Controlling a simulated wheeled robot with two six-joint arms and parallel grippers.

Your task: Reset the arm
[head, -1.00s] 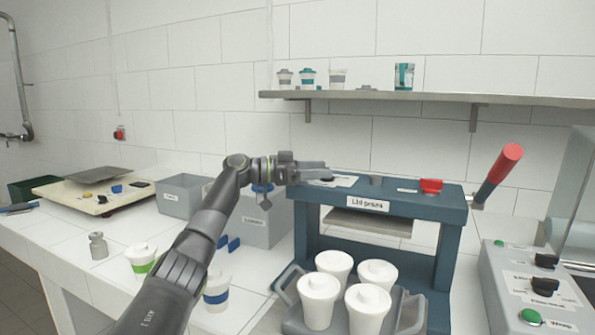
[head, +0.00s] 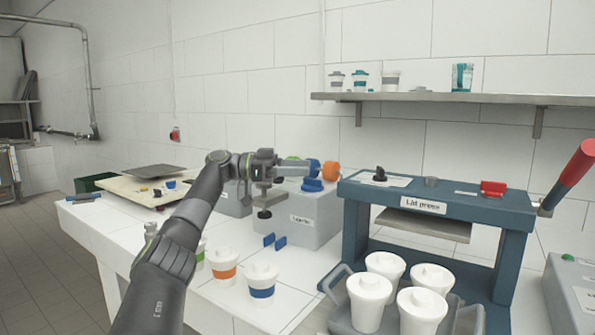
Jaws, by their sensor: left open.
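My left arm comes in from the lower left of the head view. Its gripper (head: 303,166) points right, open and with nothing visible between its fingers. It appears in front of or above the labelled grey box (head: 318,219), left of the blue lid press (head: 425,207). Green, blue and orange pieces (head: 331,170) show right beside the fingers in the picture; whether they touch is unclear. My right gripper is not in view.
A grey tray (head: 342,313) holds several white lidded cups under the press. Cups with orange (head: 223,265) and blue (head: 262,280) bands stand on the white counter, with a green-banded one partly behind my arm. A scale (head: 128,186) stands farther left. A shelf runs above.

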